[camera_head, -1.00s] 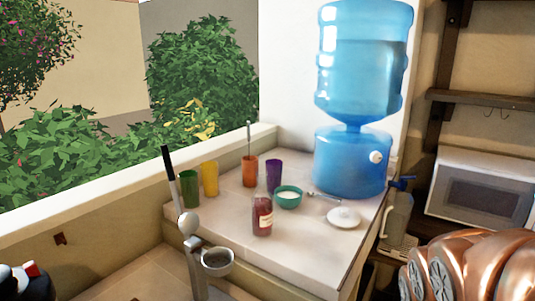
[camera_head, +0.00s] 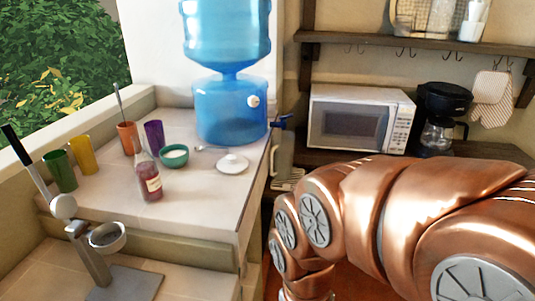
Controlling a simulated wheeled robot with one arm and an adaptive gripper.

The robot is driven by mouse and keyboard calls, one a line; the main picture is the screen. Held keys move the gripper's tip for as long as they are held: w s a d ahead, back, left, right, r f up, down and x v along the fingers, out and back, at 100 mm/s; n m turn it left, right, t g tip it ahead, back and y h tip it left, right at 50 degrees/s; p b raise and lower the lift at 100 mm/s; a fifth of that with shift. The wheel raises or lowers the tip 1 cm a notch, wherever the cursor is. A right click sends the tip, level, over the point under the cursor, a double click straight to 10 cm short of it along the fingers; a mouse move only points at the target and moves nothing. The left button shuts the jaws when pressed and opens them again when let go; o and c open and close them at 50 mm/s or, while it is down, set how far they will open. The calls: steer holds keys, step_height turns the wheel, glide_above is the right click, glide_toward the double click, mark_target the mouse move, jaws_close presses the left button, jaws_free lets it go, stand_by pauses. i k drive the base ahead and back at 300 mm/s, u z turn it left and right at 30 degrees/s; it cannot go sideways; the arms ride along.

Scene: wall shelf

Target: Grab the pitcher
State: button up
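My copper arm fills the lower right and bends down towards the bottom edge. My gripper is not visible, so its fingers and state do not show. The visible arm is nearer the camera than the pitcher.
The blue water dispenser (camera_head: 231,108) stands on the tiled counter (camera_head: 205,205) with cups, a red bottle (camera_head: 147,176), a bowl (camera_head: 173,156) and a white lid (camera_head: 232,164). A microwave (camera_head: 360,118) and coffee maker (camera_head: 441,118) stand right. A citrus press (camera_head: 75,225) is at lower left.

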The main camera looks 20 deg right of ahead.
mark_target(283, 143)
steer(key=u, duration=2.9)
steer(key=k, duration=1.35)
steer(key=z, duration=1.65)
steer(key=i, duration=0.5)
steer(key=u, duration=0.05)
